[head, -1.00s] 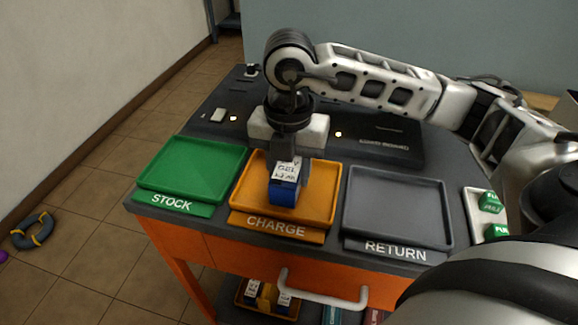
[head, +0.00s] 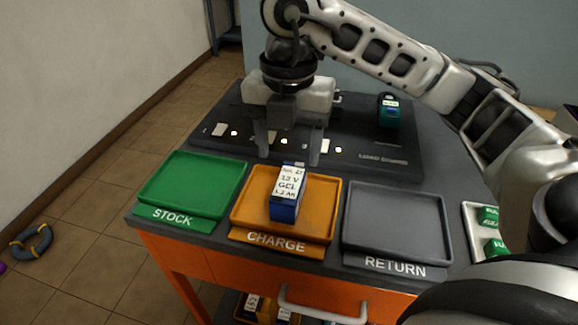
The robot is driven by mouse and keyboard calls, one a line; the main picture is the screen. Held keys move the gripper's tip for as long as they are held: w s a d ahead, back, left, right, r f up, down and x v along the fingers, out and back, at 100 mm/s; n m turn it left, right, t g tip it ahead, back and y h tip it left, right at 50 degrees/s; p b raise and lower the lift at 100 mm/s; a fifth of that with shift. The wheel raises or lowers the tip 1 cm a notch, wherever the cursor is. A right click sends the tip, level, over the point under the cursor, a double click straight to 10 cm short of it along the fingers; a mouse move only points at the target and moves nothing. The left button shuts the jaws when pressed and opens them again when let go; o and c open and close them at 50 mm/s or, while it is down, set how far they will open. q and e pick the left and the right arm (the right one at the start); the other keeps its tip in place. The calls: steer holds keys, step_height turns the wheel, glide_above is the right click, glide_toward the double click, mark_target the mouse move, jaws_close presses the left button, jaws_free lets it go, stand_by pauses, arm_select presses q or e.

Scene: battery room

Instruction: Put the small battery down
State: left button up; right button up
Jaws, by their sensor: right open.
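The small battery (head: 286,194) is a blue block with a white label reading 12 V GEL. It stands in the orange CHARGE tray (head: 320,218), near the tray's middle. My right gripper (head: 291,158) is open and empty, its two fingers pointing down just above and behind the battery, apart from it. My left gripper is not in view.
The green STOCK tray (head: 192,184) on the left and the grey RETURN tray (head: 397,220) on the right are empty. A dark device board (head: 360,150) lies behind, with a teal battery (head: 389,112) on it. Green blocks (head: 489,216) sit at the right edge.

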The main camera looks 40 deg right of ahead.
mark_target(289, 181)
step_height(289, 181, up, 4)
steer(key=shift+f+p, duration=0.25)
steer(key=shift+p, duration=0.05)
stand_by(0.3)
